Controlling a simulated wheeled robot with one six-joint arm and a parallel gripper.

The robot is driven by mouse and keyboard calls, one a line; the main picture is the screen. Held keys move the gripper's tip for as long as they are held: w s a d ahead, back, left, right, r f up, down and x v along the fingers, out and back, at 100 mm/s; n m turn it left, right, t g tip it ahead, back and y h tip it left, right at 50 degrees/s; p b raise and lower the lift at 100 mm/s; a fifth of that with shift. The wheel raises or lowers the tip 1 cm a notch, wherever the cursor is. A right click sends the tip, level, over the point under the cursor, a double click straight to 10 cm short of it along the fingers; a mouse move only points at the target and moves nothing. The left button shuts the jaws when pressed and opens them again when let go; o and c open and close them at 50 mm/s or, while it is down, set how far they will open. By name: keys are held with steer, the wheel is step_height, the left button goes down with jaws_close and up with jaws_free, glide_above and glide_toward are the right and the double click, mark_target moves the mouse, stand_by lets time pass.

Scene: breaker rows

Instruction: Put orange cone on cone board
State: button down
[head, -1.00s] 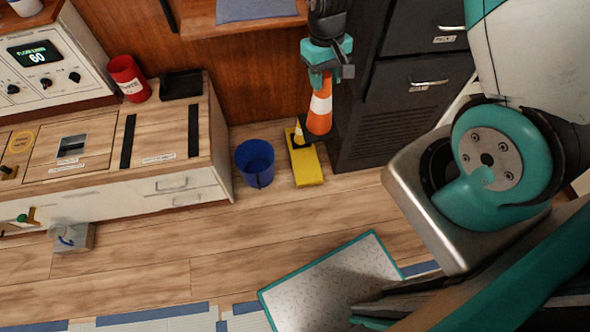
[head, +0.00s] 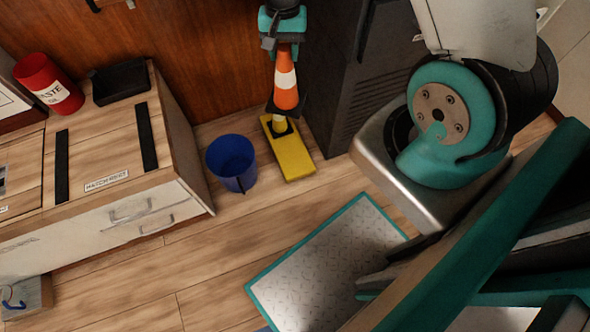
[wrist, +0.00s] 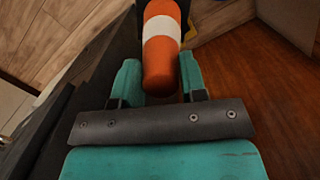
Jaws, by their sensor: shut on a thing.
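The orange cone (head: 286,90) with a white band and dark base hangs upright below my gripper (head: 283,42). My gripper is shut on the cone's top; the wrist view shows the cone (wrist: 161,40) between the teal fingers of my gripper (wrist: 160,82). A yellow board (head: 291,158), which looks like the cone board, lies on the floor below. The cone's base overlaps the board's far end in the head view; I cannot tell the gap. A small yellow and white piece with a dark base (head: 281,127) stands there, mostly hidden behind the cone.
A blue bucket (head: 232,163) stands left of the yellow board. A dark cabinet (head: 345,75) rises close on the right, and a wooden wall is behind. A teal-edged mat (head: 325,262) lies in front. A counter (head: 100,190) with a red can (head: 48,84) is at left.

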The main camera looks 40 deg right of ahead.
steer(key=d+f+m+b, duration=0.1)
steer(key=f+m+b, duration=0.2)
steer(key=f+b, duration=0.8)
steer(key=w+d+f+m+b, duration=0.1)
steer(key=f+m+b, duration=0.3)
steer(key=f+b, duration=0.7)
steer(key=w+d+f+m+t+b, duration=0.1)
steer(key=d+f+m+b, duration=0.2)
steer(key=f+b, duration=0.8)
step_height(320, 180, down, 11)
steer(key=shift+w+m+y+b, duration=0.2)
steer(key=shift+m+y+b, duration=0.1)
steer(key=shift+m+y, duration=0.15)
steer(key=shift+f, duration=0.15)
steer(key=c, duration=0.7)
jaws_free()
steer(key=shift+o, duration=0.2)
